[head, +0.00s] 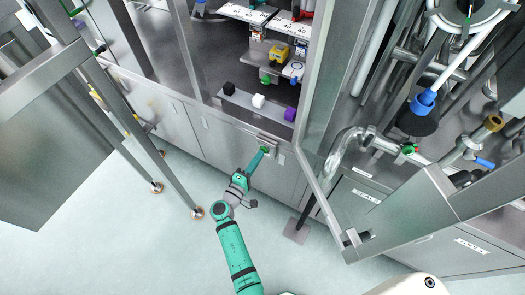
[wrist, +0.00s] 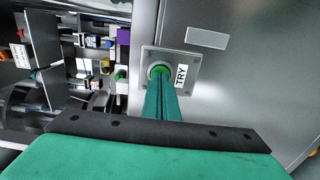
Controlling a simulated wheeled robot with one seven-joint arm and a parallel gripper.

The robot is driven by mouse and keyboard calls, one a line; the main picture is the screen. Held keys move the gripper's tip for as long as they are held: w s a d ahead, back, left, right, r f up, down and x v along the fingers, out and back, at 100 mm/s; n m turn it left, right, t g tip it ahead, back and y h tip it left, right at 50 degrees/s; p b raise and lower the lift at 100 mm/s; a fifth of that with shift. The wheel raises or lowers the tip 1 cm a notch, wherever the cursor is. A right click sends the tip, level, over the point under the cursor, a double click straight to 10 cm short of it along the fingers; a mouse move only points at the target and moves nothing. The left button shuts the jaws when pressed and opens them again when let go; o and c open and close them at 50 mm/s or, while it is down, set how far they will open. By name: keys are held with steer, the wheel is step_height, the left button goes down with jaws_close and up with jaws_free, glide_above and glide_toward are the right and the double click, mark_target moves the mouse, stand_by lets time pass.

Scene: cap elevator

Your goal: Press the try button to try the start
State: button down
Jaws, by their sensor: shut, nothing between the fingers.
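The try button is a green round button (wrist: 160,70) on a square metal plate (wrist: 188,62) with a white label reading TRY (wrist: 181,75). In the wrist view my gripper (wrist: 161,84) is shut, its teal fingers together and empty. The fingertips are right at the lower part of the button and cover some of it; I cannot tell whether they touch it. In the head view my gripper (head: 264,150) reaches up to the front of the metal cabinet, at a small bracket-like panel (head: 269,141), where the green of the button is barely visible.
An open framed door (head: 325,195) stands to the right of my arm. Metal posts (head: 180,180) stand at the left. The floor between is clear.

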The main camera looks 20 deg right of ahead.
steer(key=shift+w+d, duration=0.3)
steer(key=shift+d, duration=0.1)
stand_by(0.9)
steer(key=shift+a, duration=0.1)
steer(key=v, duration=0.5)
steer(key=shift+s+a, duration=0.1)
steer(key=shift+s, duration=0.05)
stand_by(0.6)
stand_by(0.7)
